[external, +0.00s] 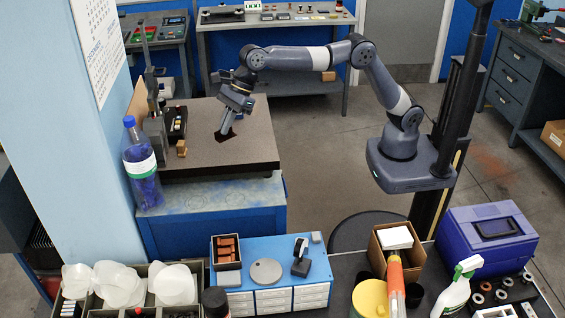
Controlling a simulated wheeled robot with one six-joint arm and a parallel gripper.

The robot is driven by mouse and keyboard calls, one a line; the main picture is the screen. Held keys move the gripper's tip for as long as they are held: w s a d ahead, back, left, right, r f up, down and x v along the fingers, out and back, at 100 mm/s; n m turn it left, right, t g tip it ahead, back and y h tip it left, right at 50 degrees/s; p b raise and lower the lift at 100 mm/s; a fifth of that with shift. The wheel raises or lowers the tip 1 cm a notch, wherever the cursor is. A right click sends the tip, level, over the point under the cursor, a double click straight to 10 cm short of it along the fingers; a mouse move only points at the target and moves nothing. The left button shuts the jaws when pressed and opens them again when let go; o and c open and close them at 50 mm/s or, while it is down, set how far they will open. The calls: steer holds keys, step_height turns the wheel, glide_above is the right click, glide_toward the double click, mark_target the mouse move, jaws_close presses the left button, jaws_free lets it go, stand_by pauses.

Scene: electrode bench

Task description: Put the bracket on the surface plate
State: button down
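The surface plate (190,158) is a broad grey-brown slab on a blue stand at the left. My gripper (226,133) points down over the middle of the plate, its fingers close together. A small dark reddish-brown patch (232,134) shows at the fingertips, on or just above the plate. It may be the bracket or a shadow; I cannot tell which. The fingers partly hide it, so whether they are shut on it or touching it is unclear. I cannot make out the bracket for sure anywhere else.
A height gauge (154,118), a dark box of small parts (177,122) and a small tan block (181,148) stand on the plate's left side. A blue-capped bottle (141,165) is beside it. The plate's front and right are clear. A blue drawer unit (272,287) is in front.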

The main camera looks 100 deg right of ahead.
mark_target(210, 138)
steer(key=w+d+r+m+h, duration=0.1)
steer(key=d+m, duration=0.1)
steer(key=d, duration=0.3)
steer(key=shift+t, duration=0.3)
steer(key=f, duration=0.5)
steer(key=shift+w+d, duration=0.2)
steer(key=shift+w, duration=0.05)
steer(key=shift+f+p, duration=0.4)
steer(key=shift+f, duration=1.75)
steer(key=shift+f, duration=0.15)
steer(key=c, duration=1.7)
jaws_free()
